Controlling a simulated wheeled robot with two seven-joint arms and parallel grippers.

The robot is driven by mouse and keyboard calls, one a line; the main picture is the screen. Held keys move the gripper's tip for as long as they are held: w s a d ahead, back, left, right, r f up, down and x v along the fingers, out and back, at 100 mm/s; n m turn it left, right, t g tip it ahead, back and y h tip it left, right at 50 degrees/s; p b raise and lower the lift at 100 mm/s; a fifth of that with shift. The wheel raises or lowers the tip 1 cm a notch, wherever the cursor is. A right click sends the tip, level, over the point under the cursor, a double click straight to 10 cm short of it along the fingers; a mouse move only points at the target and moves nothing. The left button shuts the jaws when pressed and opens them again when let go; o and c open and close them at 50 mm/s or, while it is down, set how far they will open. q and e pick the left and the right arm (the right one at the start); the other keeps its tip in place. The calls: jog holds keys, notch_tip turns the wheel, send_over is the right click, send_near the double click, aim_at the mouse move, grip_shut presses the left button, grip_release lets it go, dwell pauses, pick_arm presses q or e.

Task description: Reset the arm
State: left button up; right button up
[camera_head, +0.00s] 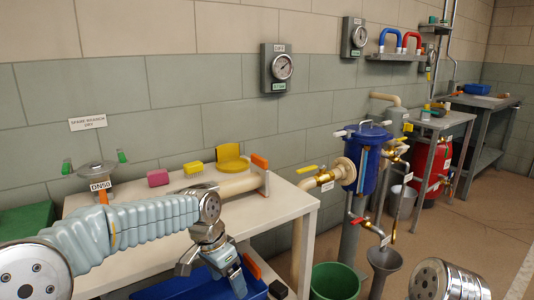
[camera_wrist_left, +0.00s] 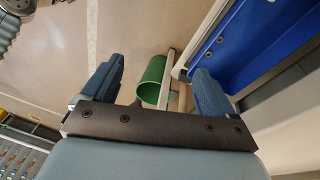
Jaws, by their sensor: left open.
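My left arm (camera_head: 130,228), in a pale blue ribbed sleeve, reaches in from the left across the white table in the head view. My left gripper (camera_head: 226,272) hangs at its end, pointing down by the table's front edge, near a blue bin. In the left wrist view the two blue-padded fingers of the left gripper (camera_wrist_left: 155,85) stand wide apart with nothing between them in grip. A green bucket (camera_wrist_left: 152,80) shows beyond them, below. My right gripper is not in view.
The white table (camera_head: 285,215) carries a pink block (camera_head: 158,178), a yellow brush (camera_head: 194,169) and a yellow holder (camera_head: 231,158). A blue bin (camera_head: 190,288) is below its front. The green bucket (camera_head: 335,282) and blue filter vessel (camera_head: 368,150) stand right.

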pick_arm(q)
jog(key=s+f+n+h, duration=0.1)
jog(key=s+f+n, duration=0.2)
jog(key=f, duration=1.2)
jog(key=s+f+n+h, duration=0.1)
jog(key=s+f+n, duration=0.3)
jog(key=s+f, duration=0.6)
notch_tip(320, 180, down, 6)
jog(key=shift+f, duration=0.2)
jog(key=s+f+n, duration=0.1)
jog(key=s, duration=0.1)
jog(key=s+a+f+n, duration=0.1)
jog(key=s, duration=0.2)
jog(key=s+f+n, duration=0.1)
jog(key=s+f, duration=0.1)
jog(key=s, duration=0.1)
jog(key=shift+s+a+f, duration=0.1)
jog(key=shift+a, duration=0.05)
jog(key=shift+c, duration=0.3)
